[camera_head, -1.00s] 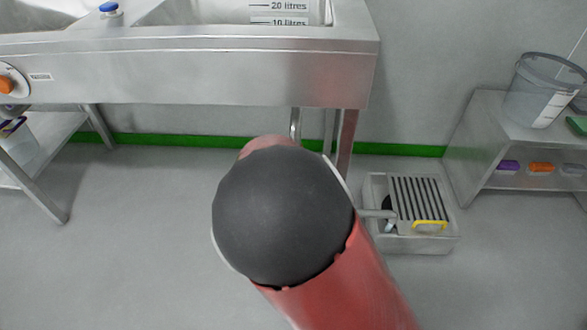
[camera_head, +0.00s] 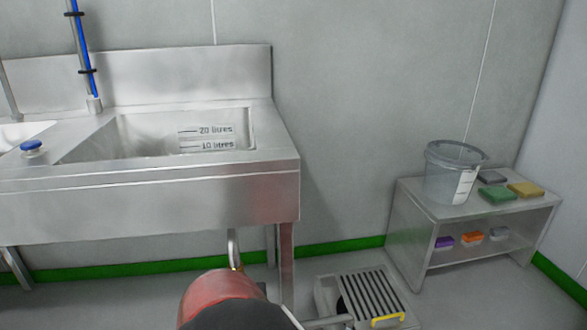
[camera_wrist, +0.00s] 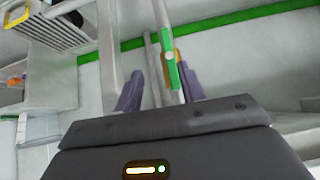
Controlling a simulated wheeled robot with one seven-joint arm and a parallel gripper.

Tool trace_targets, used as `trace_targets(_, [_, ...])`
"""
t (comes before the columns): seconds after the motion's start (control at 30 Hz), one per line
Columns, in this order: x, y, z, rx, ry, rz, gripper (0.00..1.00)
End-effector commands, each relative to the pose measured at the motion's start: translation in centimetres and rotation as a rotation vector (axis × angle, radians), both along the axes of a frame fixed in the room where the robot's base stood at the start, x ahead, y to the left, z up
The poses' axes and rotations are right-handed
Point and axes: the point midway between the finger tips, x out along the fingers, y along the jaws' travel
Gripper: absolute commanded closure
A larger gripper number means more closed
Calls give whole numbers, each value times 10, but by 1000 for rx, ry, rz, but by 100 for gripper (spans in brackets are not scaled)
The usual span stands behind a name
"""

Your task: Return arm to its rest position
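My arm (camera_head: 222,292) shows at the bottom of the head view, a red link with a dark rounded joint in front of the sink unit. My gripper is hidden in that view. In the wrist view my gripper (camera_wrist: 158,88) shows two purple-grey fingers standing apart, with nothing seen held between them. A pale pipe with a green and orange fitting (camera_wrist: 170,68) lies beyond the fingertips, close to the right finger in the picture. I cannot tell whether they touch.
The steel sink unit (camera_head: 150,212) fills the left. A floor drain box with a grate (camera_head: 370,292) and yellow handle sits low at centre right. A steel shelf (camera_head: 410,232) at right bears a clear bucket (camera_head: 447,180) and coloured blocks. Floor shows between sink and shelf.

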Motion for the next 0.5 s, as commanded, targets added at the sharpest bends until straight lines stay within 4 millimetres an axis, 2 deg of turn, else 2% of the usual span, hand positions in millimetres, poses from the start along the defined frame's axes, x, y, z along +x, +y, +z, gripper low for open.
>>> trace_targets(0.03, [2, -17, 6, 32, 43, -22, 60])
trace_targets(0.13, [-4, -51, 21, 99, 143, -43, 60])
trace_targets(0.27, [-23, -98, 51, 180, 243, -45, 60])
trace_targets(0.37, [-42, -133, 78, 223, 284, -40, 60])
trace_targets(0.5, [-77, -184, 115, 237, 294, -34, 60])
